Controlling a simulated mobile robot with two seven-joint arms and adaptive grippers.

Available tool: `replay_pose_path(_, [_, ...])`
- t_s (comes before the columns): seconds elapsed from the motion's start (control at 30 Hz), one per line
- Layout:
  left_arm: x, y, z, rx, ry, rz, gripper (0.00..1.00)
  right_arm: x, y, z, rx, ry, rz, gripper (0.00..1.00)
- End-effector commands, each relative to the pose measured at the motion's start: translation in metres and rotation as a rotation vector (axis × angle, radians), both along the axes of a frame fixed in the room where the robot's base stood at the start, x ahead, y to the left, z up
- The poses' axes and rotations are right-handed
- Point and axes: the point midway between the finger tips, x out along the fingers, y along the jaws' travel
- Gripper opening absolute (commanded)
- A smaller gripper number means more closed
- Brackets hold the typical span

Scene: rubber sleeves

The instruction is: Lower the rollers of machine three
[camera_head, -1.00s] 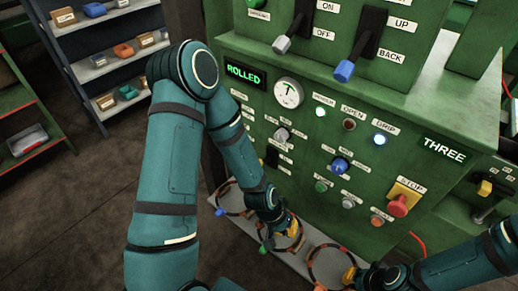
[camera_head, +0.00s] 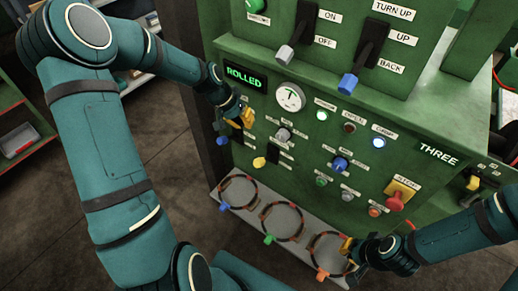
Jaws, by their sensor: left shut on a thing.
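Machine three is a green cabinet with a THREE label (camera_head: 441,153) and a lit display (camera_head: 244,77) reading ROLLED. My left gripper (camera_head: 243,118) is at the upper left of its lower panel, shut on a small control whose body is mostly hidden by the fingers. A blue-tipped lever (camera_head: 222,140) and a yellow-tipped lever (camera_head: 259,162) show just below it. My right gripper (camera_head: 348,246) is at the right-hand ring (camera_head: 328,238) on the ledge; its fingertips are too small to judge.
A round gauge (camera_head: 290,97), a lit white lamp (camera_head: 378,142) and a red stop button (camera_head: 396,201) are on the panel. Large black levers (camera_head: 298,35) stick out above. The grey ledge (camera_head: 305,252) carries rings with blue, green and orange tabs. Shelves stand at the left.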

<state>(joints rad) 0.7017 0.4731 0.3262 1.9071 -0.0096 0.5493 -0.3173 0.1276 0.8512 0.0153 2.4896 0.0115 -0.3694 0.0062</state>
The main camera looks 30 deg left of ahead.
Motion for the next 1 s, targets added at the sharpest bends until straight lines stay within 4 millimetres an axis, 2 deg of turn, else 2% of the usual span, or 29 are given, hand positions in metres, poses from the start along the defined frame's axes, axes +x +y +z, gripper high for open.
replay_pose_path(0.17, [0.002,-0.004,-0.008,-0.001,0.001,-0.001,0.0,0.0,0.0,-0.001,0.0,0.001,0.001,0.0])
replay_pose_path(0.27, [0.006,-0.009,-0.021,-0.002,0.002,-0.003,0.0,-0.001,0.0,-0.003,0.0,0.002,0.002,0.0])
replay_pose_path(0.67, [0.026,-0.038,-0.09,-0.002,0.002,-0.003,0.0,-0.004,0.001,-0.011,0.002,0.008,0.007,0.0])
replay_pose_path(0.8, [0.017,-0.045,-0.106,-0.002,0.003,-0.001,0.0,-0.004,0.001,-0.012,0.003,0.009,0.008,0.0])
replay_pose_path(1.0, [0.009,-0.051,-0.119,0.0,0.0,0.001,0.0,-0.005,0.001,-0.013,0.003,0.01,0.009,0.0])
